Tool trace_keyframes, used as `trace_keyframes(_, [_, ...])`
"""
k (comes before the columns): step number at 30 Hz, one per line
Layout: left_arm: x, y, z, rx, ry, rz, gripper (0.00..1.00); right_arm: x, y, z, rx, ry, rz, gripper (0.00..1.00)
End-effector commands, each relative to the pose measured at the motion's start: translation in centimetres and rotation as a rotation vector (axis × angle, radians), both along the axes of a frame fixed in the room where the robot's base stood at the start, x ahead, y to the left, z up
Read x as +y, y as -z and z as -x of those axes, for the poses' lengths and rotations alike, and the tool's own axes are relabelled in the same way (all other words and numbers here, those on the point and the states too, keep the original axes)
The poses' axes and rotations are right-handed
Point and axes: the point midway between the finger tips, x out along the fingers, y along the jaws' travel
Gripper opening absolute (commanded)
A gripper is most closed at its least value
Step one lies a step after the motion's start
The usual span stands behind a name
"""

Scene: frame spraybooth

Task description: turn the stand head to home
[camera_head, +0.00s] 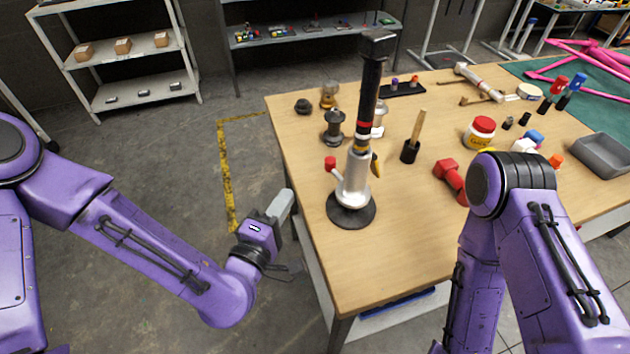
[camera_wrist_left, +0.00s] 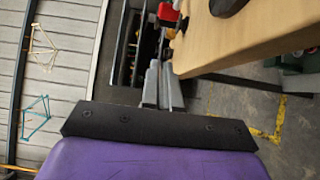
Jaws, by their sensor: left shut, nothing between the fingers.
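The stand (camera_head: 357,178) stands upright near the left edge of the workbench. It has a round dark base, a silver lower body with a red knob (camera_head: 330,163), and a tall black post with red, white and yellow bands. A dark block-like head (camera_head: 378,42) sits on top of the post; I cannot tell which way it is turned. My left gripper (camera_head: 284,201) is shut and empty, just off the bench's left edge, left of the stand and apart from it. Its grey fingers show in the left wrist view (camera_wrist_left: 161,84). My right arm is in view, but its gripper is not.
The wooden workbench (camera_head: 400,245) has bare room at its front. Dark and brass fittings (camera_head: 334,128), a brush in a black holder (camera_head: 410,150), a red-lidded jar (camera_head: 480,132) and a red dumbbell-like object (camera_head: 450,175) stand around the stand. A grey bin (camera_head: 602,155) is far right.

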Motion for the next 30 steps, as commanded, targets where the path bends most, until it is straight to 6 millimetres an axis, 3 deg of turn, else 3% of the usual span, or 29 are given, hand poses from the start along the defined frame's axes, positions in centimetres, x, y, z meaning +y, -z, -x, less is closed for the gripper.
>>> trace_keyframes(2, [-0.7,0.1,-1.8,-0.001,-0.002,-0.001,0.0,0.0,0.5,0.0,0.0,0.0,0.0,0.46])
trace_keyframes(3, [-1.0,-0.5,-2.6,0.001,-0.001,-0.003,0.0,0.0,-0.6,0.0,0.0,0.0,0.0,0.46])
trace_keyframes(9, [-2.7,-0.4,-6.5,0.005,-0.001,-0.004,0.0,0.0,-2.2,0.0,-0.001,0.0,0.001,0.46])
trace_keyframes(12, [-4.5,-0.3,-6.9,0.005,0.003,-0.003,0.0,0.0,-2.8,0.0,-0.001,0.0,0.001,0.46])
trace_keyframes(18, [-6.0,-0.1,-7.6,0.005,0.001,-0.004,0.0,0.0,-3.2,0.0,-0.001,0.0,0.001,0.46])
trace_keyframes(30, [-6.1,0.0,-7.7,0.004,0.001,-0.005,0.0,0.0,-3.1,0.0,-0.001,0.0,0.001,0.46])
